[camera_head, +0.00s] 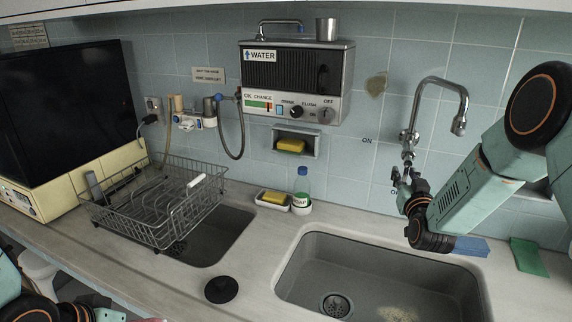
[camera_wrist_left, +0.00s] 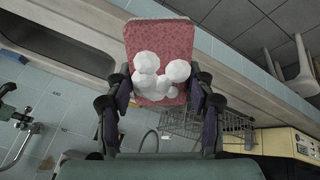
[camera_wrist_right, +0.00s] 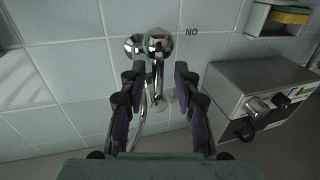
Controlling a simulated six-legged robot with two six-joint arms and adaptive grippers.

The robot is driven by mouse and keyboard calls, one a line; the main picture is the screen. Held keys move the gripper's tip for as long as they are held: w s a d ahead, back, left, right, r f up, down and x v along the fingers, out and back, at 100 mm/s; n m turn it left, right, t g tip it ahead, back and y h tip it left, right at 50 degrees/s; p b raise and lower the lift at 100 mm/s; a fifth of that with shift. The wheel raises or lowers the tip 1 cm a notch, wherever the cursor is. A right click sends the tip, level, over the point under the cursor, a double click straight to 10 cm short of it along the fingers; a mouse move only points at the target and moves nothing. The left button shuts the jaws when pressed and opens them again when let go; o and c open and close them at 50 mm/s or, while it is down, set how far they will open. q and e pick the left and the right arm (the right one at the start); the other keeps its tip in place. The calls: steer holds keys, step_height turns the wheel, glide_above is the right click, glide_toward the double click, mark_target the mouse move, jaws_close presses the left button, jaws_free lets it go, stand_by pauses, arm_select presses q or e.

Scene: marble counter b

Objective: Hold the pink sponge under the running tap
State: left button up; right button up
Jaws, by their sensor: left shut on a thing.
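The pink sponge (camera_wrist_left: 160,36) sits between the fingers of my left gripper (camera_wrist_left: 158,88), with white foam-like blobs on its face. In the head view my left arm is at the bottom left corner, and only a sliver of pink shows at the bottom edge, away from the sink. The chrome tap (camera_head: 437,82) is on the tiled wall above the right basin (camera_head: 300,262); I see no water stream at its spout. My right gripper (camera_head: 404,180) is at the tap's lower fittings. In the right wrist view its fingers are apart, with a chrome knob (camera_wrist_right: 159,42) just beyond the fingertips.
A black stopper (camera_head: 221,289) lies between the basins. A soap tray (camera_head: 272,200) and bottle (camera_head: 302,181) stand by the wall.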

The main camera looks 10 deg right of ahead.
steer(key=shift+w+d+f, duration=0.4)
steer(key=shift+w+f, duration=0.2)
steer(key=shift+w, duration=0.15)
steer(key=shift+c, duration=0.2)
steer(key=shift+s+a+r, duration=0.25)
steer(key=shift+s+r, duration=0.2)
steer(key=shift+s, duration=0.05)
steer(key=c, duration=0.4)
steer(key=shift+c, duration=1)
steer(key=shift+w+f, duration=0.15)
steer(key=shift+f, duration=0.05)
jaws_close()
steer(key=shift+f, duration=0.1)
